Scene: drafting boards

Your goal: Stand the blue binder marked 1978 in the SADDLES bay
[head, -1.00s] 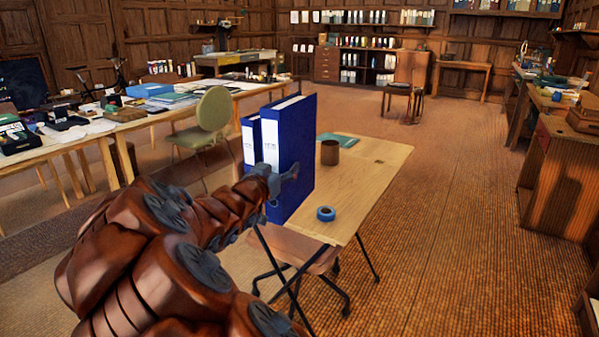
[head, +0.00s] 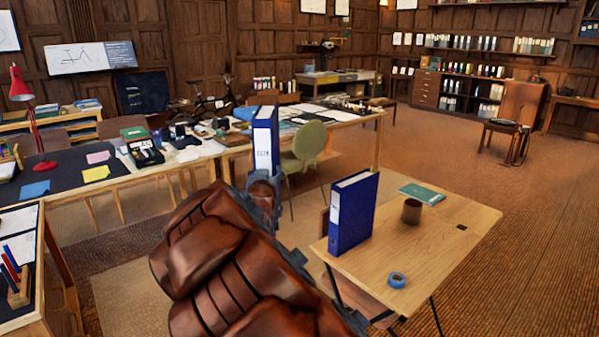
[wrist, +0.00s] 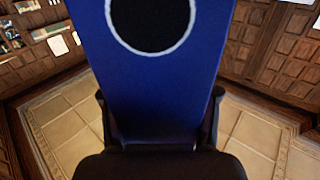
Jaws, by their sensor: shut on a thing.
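My gripper (head: 264,184) is shut on a blue binder (head: 265,142) and holds it upright in the air, left of the small wooden table. Its spine has a white label whose writing is too small to read. In the wrist view the blue binder (wrist: 160,85) fills the middle, with a dark round hole ringed in white, between the two fingers. A second blue binder (head: 354,212) stands upright on the small table, apart from my gripper. Its white label is not readable either. I cannot make out a bay marked SADDLES.
The small table (head: 455,235) also bears a brown cup (head: 411,211), blue tape (head: 397,280) and a green folder (head: 422,194). A green chair (head: 308,148) stands behind, before long cluttered desks. Shelves with binders (head: 470,95) line the far wall.

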